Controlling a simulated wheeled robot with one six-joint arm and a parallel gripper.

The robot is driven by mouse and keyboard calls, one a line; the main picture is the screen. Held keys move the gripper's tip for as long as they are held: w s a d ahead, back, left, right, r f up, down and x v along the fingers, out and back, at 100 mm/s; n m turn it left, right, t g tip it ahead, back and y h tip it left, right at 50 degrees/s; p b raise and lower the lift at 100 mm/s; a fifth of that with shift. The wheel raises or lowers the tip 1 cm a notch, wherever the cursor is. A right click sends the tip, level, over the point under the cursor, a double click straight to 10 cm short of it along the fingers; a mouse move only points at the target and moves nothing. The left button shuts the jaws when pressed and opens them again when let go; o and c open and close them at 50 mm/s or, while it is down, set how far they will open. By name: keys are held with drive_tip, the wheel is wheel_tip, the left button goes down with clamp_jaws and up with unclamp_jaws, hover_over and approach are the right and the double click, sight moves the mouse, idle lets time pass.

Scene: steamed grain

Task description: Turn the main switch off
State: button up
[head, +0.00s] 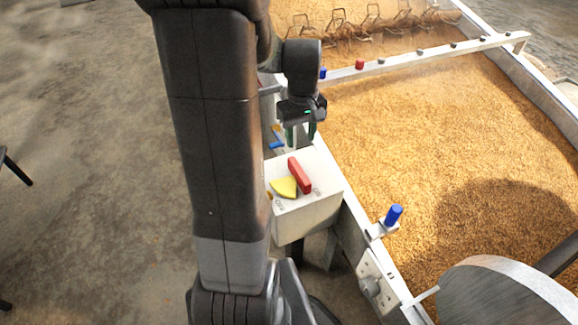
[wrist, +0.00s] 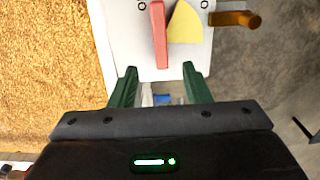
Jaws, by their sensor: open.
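The main switch seems to be the red lever (head: 299,175) on top of a white box (head: 308,210). It also shows in the wrist view (wrist: 159,35), with a yellow wedge-shaped plate (wrist: 185,24) beside it. Small marks lie on the box top near the lever's ends; I cannot read them. My gripper (head: 301,136) is open and empty, with green fingers, just beyond the box in the head view. In the wrist view the fingertips (wrist: 158,75) are apart, and the lever's near end lies between and just ahead of them, not gripped.
A trough of grain (head: 430,130) lies right of the box, edged by a pale metal rail. A blue knob (head: 394,215) stands on that rail, and a socket plate (head: 376,285) is below it. An orange-brown handle (wrist: 235,19) sticks out from the box. Bare floor (head: 90,150) is at left.

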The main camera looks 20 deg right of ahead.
sight(299, 170)
wheel_tip(299, 170, down, 13)
drive_tip(key=shift+f+b, duration=0.1)
drive_tip(key=shift+b, duration=0.95)
clamp_jaws()
